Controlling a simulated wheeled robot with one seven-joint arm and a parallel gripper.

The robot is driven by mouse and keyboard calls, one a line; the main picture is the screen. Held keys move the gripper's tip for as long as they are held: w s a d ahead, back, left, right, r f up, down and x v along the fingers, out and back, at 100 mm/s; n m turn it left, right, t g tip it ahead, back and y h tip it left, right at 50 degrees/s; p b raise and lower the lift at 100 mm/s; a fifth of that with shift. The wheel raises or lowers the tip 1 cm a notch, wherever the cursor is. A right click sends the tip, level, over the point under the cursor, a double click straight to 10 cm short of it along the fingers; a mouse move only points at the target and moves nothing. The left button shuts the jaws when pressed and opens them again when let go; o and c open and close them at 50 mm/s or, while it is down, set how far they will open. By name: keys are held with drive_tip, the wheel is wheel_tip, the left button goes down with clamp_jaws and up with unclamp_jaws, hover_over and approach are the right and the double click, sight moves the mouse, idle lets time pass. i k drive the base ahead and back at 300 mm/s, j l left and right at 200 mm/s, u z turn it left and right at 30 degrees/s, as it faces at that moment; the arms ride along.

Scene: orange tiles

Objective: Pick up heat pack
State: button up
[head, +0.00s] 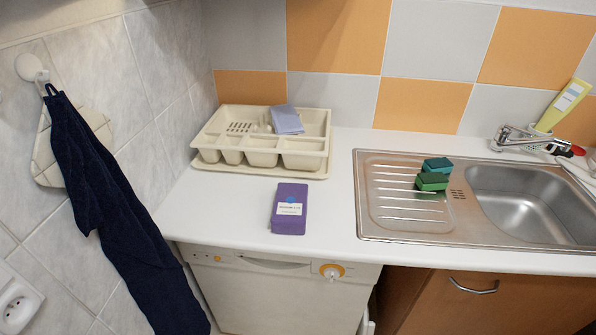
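A purple block-shaped pack (290,209) with a white label and a blue spot lies on the white countertop, near its front edge. A pale lavender-blue folded packet (287,120) rests on the back right part of the cream dish rack (315,146). I cannot tell from the label or shape which of the two is the heat pack. My gripper is not in view.
A steel sink (520,205) with a drainboard holds green and teal sponges (433,181). A faucet (520,138) and a yellow bottle (563,105) stand at the back right. A dark blue towel (95,190) hangs left. Counter around the purple pack is clear.

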sight(289, 214)
drive_tip(key=i+j, duration=0.1)
drive_tip(key=j, duration=0.4)
drive_tip(key=i+j, duration=0.1)
drive_tip(key=j, duration=0.4)
drive_tip(key=i+j, duration=0.1)
drive_tip(key=j, duration=0.4)
drive_tip(key=z, duration=0.05)
